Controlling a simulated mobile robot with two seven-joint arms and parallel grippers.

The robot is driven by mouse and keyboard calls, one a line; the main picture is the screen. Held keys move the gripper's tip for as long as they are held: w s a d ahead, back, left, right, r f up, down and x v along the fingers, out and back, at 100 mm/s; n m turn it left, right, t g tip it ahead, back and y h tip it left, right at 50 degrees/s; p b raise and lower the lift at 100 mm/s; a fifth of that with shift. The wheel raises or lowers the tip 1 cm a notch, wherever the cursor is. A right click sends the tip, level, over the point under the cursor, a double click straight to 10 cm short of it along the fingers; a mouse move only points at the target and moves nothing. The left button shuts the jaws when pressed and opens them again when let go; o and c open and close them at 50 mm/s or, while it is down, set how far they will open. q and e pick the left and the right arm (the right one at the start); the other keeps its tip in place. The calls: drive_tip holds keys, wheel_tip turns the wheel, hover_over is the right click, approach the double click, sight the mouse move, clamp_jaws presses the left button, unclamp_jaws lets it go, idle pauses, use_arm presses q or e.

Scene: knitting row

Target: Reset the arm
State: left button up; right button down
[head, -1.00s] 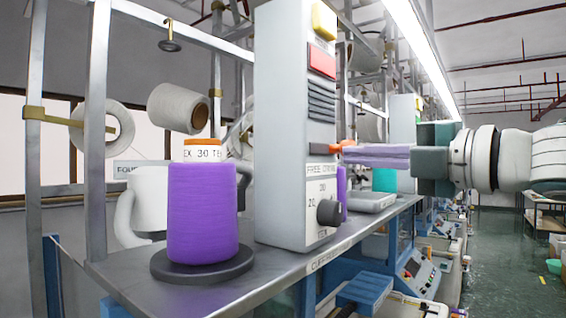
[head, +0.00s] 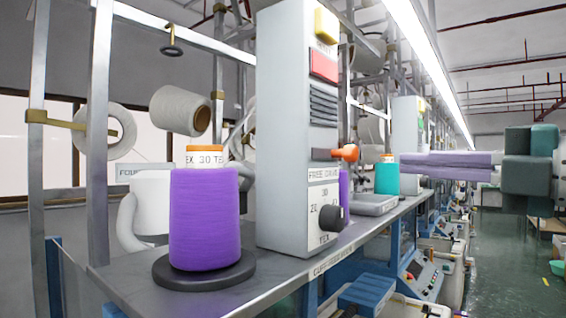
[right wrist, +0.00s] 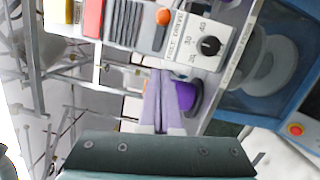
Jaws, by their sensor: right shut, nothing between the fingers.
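My right gripper (head: 447,160) comes in from the right in the head view, with long lilac fingers pointing left. Its fingers are closed together with nothing between them, and they stop well short of the control box. In the right wrist view the shut fingers (right wrist: 158,100) point towards the white control box (head: 296,130), with a gap between. An orange-tipped lever (head: 345,153) sticks out from the box's side; its orange tip also shows in the right wrist view (right wrist: 163,17). My left gripper is not in view.
A purple yarn cone (head: 204,215) stands on a dark round base on the metal shelf (head: 130,285). A teal cone (head: 387,176) and a grey tray (head: 374,203) sit farther back. The aisle floor (head: 500,260) at the right is open.

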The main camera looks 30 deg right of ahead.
idle(0.4)
drive_tip(key=s+d+f+m+g+h, duration=0.1)
drive_tip(key=s+f+m+g+h, duration=0.15)
drive_tip(key=f+m, duration=0.3)
drive_tip(key=s+d+f+m+g+h+p, duration=0.1)
drive_tip(key=s+f+m+g+h, duration=0.2)
drive_tip(key=f, duration=0.4)
drive_tip(key=s+d+f+m+g+h, duration=0.1)
drive_tip(key=s+f+m+h, duration=0.15)
drive_tip(key=f+m, duration=0.4)
drive_tip(key=s+a+f+m+g+y, duration=0.2)
drive_tip(key=s+a+f+g, duration=0.2)
drive_tip(key=a, duration=0.5)
drive_tip(key=s+a+f+m+g+y, duration=0.2)
drive_tip(key=s+a+f+m+g, duration=0.1)
drive_tip(key=a, duration=0.6)
wheel_tip(320, 180, down, 2)
drive_tip(key=shift+s+a+f+g+p, duration=0.25)
drive_tip(key=shift+s+g+p, duration=0.2)
drive_tip(key=shift+s, duration=0.45)
